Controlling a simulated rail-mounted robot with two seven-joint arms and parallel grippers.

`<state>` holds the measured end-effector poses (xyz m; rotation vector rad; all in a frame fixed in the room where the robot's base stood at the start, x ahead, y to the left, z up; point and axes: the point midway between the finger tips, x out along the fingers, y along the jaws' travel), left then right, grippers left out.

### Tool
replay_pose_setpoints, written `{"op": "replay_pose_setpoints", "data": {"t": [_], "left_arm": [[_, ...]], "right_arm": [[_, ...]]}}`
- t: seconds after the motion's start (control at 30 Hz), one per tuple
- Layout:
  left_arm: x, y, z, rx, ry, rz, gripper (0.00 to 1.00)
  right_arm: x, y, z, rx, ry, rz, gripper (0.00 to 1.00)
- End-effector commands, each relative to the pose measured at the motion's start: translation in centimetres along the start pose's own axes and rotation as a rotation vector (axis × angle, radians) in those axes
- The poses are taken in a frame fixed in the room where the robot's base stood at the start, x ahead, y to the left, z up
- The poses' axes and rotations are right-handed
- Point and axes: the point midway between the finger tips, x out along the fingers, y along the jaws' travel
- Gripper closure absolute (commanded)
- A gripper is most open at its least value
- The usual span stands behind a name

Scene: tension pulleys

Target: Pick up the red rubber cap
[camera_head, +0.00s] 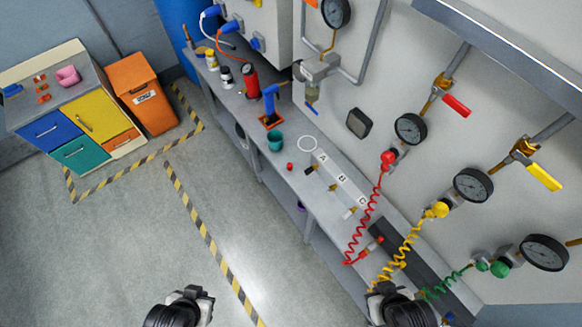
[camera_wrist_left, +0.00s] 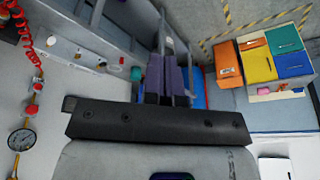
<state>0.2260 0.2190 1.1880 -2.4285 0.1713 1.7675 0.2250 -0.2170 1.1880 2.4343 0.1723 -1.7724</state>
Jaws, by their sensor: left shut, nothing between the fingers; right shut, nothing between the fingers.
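A small red cap (camera_head: 289,166) sits on the grey workbench (camera_head: 335,222), just in front of a teal cup (camera_head: 276,141). My left gripper (camera_head: 190,293) is at the bottom of the head view, over the floor and well away from the cap. Its closed fingers (camera_wrist_left: 166,78) show in the left wrist view with nothing between them. My right gripper (camera_head: 388,288) is at the bottom right, near the bench's near end, shut and empty.
Coiled red (camera_head: 365,225), yellow (camera_head: 400,250) and green (camera_head: 447,283) hoses hang from wall gauges over the bench's near end. A white ring (camera_head: 307,143) and small fittings lie near the cap. A blue-handled tool (camera_head: 270,105) stands behind the cup.

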Motion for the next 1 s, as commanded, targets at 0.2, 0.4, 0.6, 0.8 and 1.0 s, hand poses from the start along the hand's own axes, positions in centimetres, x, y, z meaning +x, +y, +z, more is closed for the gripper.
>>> {"op": "replay_pose_setpoints", "data": {"t": [0.2, 0.4, 0.6, 0.8, 1.0], "left_arm": [[0.00, 0.15, -0.04, -0.005, 0.001, 0.004, 1.00], [-0.01, 0.37, -0.09, -0.012, 0.002, 0.010, 1.00], [-0.01, 0.39, -0.09, -0.013, 0.002, 0.010, 0.81], [0.00, 0.31, -0.07, -0.010, 0.001, 0.008, 0.62], [0.01, 0.11, -0.02, -0.003, 0.000, 0.003, 0.44]], "right_arm": [[0.00, 0.00, -0.01, 0.000, 0.000, 0.000, 1.00], [0.00, 0.00, -0.01, 0.000, 0.000, 0.000, 1.00], [0.00, 0.00, -0.01, 0.000, 0.000, 0.000, 1.00], [0.00, 0.00, -0.02, 0.000, 0.000, 0.000, 1.00], [0.00, 0.00, -0.02, 0.000, 0.001, 0.000, 1.00]]}}
